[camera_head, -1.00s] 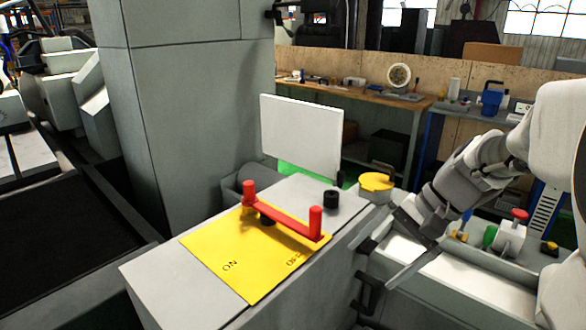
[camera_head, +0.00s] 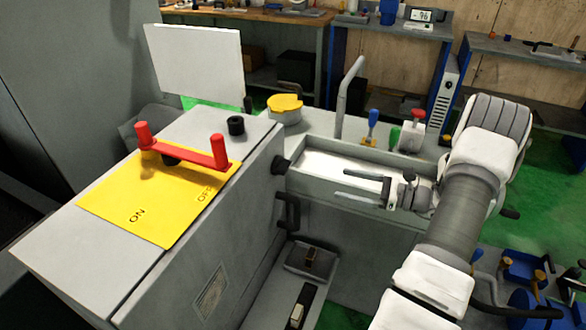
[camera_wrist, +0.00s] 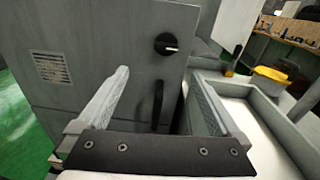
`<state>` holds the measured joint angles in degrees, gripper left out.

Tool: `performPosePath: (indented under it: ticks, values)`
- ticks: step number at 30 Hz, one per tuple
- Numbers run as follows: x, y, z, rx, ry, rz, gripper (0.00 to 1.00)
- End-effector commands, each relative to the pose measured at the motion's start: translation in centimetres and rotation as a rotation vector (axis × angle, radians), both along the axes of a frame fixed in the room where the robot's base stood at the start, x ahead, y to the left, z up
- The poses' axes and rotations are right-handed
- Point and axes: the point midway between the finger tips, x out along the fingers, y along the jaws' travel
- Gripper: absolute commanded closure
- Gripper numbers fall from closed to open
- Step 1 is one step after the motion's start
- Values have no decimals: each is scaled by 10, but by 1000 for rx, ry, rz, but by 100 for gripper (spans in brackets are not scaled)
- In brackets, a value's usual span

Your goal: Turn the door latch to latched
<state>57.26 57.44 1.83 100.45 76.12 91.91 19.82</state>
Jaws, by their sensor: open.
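The door latch looks to be the round black knob (camera_wrist: 167,44) with a pale pointer mark, on the grey cabinet's side face. The mark points roughly right in the wrist view. In the head view the knob (camera_head: 281,166) shows edge-on, high on that face. A black bar handle (camera_wrist: 157,105) is below it; it also shows in the head view (camera_head: 288,210). My gripper (camera_head: 362,188) is open and empty, right of the knob and apart from it, fingers pointing at the cabinet. In the wrist view my gripper's fingers (camera_wrist: 160,76) frame the handle, with the knob beyond.
A grey trough (camera_head: 330,190) lies beneath and beside my gripper. A red-handled switch on a yellow ON/OFF plate (camera_head: 150,215) tops the cabinet. A yellow cap (camera_head: 285,103), a bent grey pipe (camera_head: 345,95) and small coloured controls stand behind.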

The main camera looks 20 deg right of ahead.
Motion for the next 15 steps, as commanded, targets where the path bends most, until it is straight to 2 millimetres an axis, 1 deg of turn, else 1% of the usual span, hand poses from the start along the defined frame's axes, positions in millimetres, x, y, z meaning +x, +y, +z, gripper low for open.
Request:
performPosePath:
  ticks: [1,3,7,11,15]
  values:
    - [-1,-5,-5,25,1,-22,0]
    - [-2,-9,-9,45,2,-39,0]
    - [3,-6,-10,52,1,-46,0]
    - [17,9,-9,52,2,-43,0]
    - [38,30,-9,50,2,-41,0]
